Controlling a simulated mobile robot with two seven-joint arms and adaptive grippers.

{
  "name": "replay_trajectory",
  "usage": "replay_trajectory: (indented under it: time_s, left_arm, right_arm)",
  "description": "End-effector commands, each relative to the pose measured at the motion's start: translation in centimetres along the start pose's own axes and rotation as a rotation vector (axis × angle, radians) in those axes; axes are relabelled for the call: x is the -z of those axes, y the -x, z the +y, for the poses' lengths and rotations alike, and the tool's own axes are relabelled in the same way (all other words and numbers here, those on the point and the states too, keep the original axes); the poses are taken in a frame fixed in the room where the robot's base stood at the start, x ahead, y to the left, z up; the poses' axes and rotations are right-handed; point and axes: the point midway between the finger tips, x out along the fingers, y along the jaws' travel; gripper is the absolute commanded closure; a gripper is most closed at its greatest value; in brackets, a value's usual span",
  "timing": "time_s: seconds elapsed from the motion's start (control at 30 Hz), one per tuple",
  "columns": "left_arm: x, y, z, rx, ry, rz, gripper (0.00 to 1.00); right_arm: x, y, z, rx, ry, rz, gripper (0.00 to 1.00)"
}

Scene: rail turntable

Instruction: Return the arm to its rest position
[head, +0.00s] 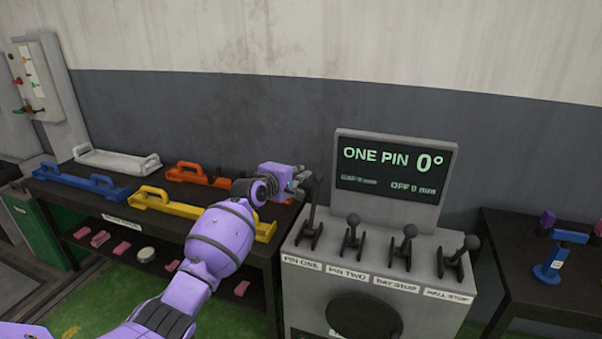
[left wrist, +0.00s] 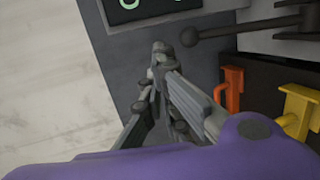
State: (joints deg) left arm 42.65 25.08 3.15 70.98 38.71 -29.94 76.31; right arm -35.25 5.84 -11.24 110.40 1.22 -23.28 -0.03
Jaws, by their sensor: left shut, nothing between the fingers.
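My purple left arm reaches in from the lower left of the head view. Its gripper (head: 300,182) is beside the leftmost lever (head: 313,208) of the grey console (head: 390,290); I cannot tell from the head view whether it touches. In the left wrist view the gripper (left wrist: 160,52) is shut with nothing between its fingers, and a dark round-ended lever (left wrist: 215,36) lies just right of the fingertips, apart from them. My right gripper is not in view.
The console has several levers and a screen (head: 393,172) reading "ONE PIN 0°". A shelf at left holds yellow (head: 205,215), blue (head: 80,183), orange (head: 195,172) and white (head: 116,161) handled trays. A dark table (head: 540,240) with blue tools stands at right.

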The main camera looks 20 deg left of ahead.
Motion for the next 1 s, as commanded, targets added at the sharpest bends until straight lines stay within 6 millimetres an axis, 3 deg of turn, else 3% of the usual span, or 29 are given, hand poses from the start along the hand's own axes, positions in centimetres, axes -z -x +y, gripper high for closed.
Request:
replay_trajectory:
  time_s: [0.13,0.67,0.77,0.93,1.0]
  left_arm:
    - [0.0,0.8,0.1,0.002,0.000,0.001,1.00]
    - [0.0,0.8,0.0,0.004,-0.023,0.001,1.00]
    - [0.2,0.9,0.2,-0.001,-0.116,0.006,1.00]
    - [-1.3,1.4,2.7,-0.056,-0.453,0.028,1.00]
    - [-2.3,2.1,1.5,-0.056,-0.610,0.035,1.00]
  right_arm:
    - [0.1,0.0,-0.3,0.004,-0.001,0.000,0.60]
    - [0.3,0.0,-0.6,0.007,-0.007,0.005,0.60]
    - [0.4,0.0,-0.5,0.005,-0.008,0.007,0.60]
    - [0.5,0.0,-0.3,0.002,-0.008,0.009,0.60]
    - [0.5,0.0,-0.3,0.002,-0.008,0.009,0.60]
